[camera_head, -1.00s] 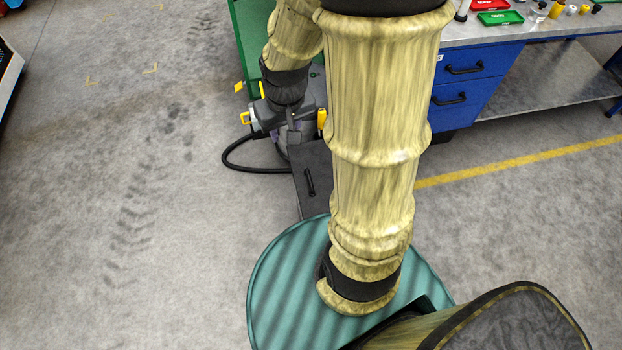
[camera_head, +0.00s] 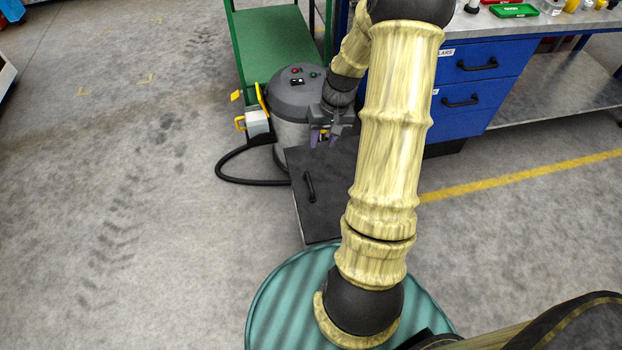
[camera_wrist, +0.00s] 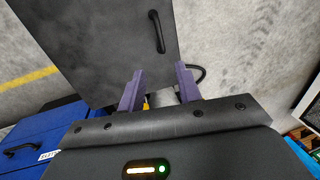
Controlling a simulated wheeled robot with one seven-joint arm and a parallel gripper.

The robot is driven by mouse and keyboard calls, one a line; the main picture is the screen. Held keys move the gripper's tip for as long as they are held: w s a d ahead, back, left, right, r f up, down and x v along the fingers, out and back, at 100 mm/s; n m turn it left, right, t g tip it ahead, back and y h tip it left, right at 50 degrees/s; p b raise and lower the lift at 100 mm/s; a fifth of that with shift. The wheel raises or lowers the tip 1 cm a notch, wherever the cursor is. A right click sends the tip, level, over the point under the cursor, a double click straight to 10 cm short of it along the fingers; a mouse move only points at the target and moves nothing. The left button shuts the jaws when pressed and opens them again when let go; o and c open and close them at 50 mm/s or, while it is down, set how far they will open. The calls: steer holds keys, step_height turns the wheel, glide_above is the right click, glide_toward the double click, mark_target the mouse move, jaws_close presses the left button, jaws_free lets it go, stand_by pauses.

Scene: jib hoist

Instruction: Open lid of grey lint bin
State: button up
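The grey lint bin shows mainly as its flat dark grey lid (camera_head: 325,205), low on the floor at the middle of the head view. The lid looks shut. A black bar handle (camera_head: 309,187) lies near its left edge. In the wrist view the lid (camera_wrist: 95,45) fills the upper left, with the handle (camera_wrist: 157,32) near its right edge. My gripper (camera_head: 325,138) is above the far edge of the lid, apart from the handle. In the wrist view its two purple fingers (camera_wrist: 159,80) are spread with nothing gripped between them. My arm hides the lid's right part.
A grey vacuum machine (camera_head: 292,95) with a black hose (camera_head: 235,180) stands just behind the bin. A green cart (camera_head: 275,40) is behind that. A blue drawer cabinet (camera_head: 480,80) stands right. A ribbed teal round top (camera_head: 285,300) is in front. Floor at left is clear.

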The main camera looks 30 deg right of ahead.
mark_target(310, 181)
steer(key=a+f+b, duration=0.1)
steer(key=f, duration=0.4)
steer(key=a+f+b, duration=0.1)
steer(key=f, duration=0.5)
steer(key=w+a+f+b, duration=0.1)
steer(key=f, duration=0.5)
steer(key=shift+a, duration=0.1)
jaws_close()
